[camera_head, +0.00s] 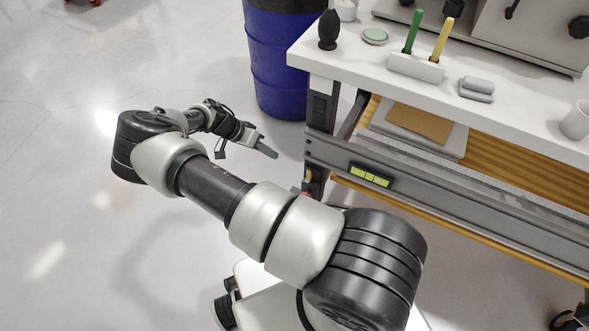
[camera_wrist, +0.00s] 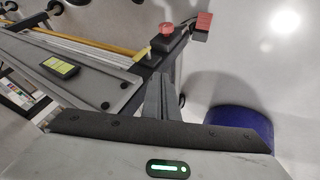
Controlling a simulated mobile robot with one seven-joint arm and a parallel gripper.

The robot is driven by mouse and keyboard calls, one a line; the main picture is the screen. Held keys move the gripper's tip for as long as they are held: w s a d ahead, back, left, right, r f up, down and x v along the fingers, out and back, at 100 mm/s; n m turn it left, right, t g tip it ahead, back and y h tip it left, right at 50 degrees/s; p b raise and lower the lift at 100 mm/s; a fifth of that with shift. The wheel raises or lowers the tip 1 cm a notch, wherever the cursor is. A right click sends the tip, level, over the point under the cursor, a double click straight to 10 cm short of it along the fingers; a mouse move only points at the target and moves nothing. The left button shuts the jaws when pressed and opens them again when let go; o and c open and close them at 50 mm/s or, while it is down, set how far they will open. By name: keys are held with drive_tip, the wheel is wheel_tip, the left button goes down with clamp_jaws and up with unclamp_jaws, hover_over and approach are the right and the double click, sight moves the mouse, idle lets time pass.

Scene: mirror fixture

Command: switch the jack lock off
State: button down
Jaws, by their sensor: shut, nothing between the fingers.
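No part is clearly labelled as the jack lock. At the corner of the bench frame in the wrist view are a round red knob (camera_wrist: 166,29), a red block (camera_wrist: 204,21) beside it and a small yellow tab (camera_wrist: 149,52). In the head view a small yellow-orange part (camera_head: 308,177) shows on the bench's left leg, partly behind my arm. My gripper (camera_head: 268,150) is shut and empty, left of that leg. In the wrist view its fingers (camera_wrist: 158,88) point toward the frame corner, with no contact visible.
A workbench (camera_head: 300,55) holds a pen block (camera_head: 415,67), a grey case and small items. A panel with a yellow-green display (camera_head: 370,175) is on its front rail; it also shows in the wrist view (camera_wrist: 60,66). A blue barrel (camera_head: 275,65) stands behind my gripper.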

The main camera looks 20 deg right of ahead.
drive_tip(key=b, duration=0.2)
approach(308, 176)
drive_tip(key=shift+w+d+f, duration=0.6)
drive_tip(key=shift+d+f, duration=1)
drive_tip(key=shift+f, duration=0.8)
drive_tip(key=shift+s+d+r+p, duration=0.1)
drive_tip(key=shift+d+r+p, duration=0.05)
drive_tip(key=shift+p, duration=0.4)
